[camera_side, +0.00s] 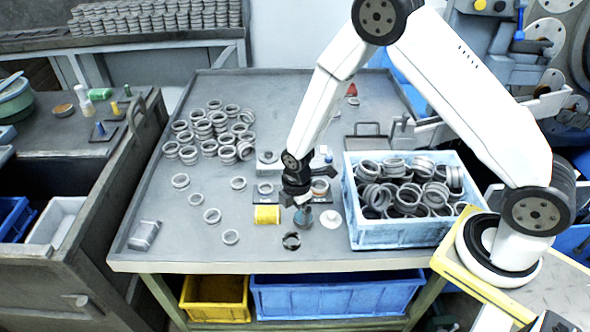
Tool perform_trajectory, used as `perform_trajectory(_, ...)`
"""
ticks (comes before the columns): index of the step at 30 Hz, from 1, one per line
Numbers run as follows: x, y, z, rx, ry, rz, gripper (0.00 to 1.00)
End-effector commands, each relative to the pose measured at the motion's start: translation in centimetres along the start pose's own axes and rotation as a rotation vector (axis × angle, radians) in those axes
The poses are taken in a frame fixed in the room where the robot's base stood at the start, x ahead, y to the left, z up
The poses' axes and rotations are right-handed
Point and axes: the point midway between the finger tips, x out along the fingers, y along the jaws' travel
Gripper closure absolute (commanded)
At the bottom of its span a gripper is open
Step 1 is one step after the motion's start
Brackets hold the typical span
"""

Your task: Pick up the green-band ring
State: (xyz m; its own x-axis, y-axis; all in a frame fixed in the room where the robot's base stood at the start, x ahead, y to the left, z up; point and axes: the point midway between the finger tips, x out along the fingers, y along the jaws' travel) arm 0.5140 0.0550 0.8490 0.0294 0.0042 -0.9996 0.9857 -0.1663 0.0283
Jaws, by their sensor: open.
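Several grey metal rings lie loose on the grey table (180,235), and I cannot make out a green band on any of them. My gripper (301,207) points down over the front middle of the table, with its jaws open. A small blue-grey object (303,218) shows just below the fingertips; its shape is partly hidden, and I cannot tell if they touch it. A dark ring (291,241) lies on the table just in front of my gripper.
A light blue crate (400,235) full of rings stands right of my gripper. A yellow block (267,215) is close on its left, and a white disc (331,219) on its right. A ring pile (213,130) lies at back left. The front left table is mostly clear.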

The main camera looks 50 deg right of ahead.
Motion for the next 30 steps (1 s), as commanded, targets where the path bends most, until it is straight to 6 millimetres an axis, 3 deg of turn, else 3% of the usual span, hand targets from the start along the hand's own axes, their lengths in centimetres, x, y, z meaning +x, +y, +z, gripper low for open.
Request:
perform_trajectory(6,3.4,0.1,-0.7,-0.168,-0.005,-0.025,0.00)
perform_trajectory(17,4.2,0.1,-0.9,-0.212,-0.006,-0.030,0.00)
perform_trajectory(30,6.6,0.0,-0.9,-0.210,-0.006,-0.029,0.00)
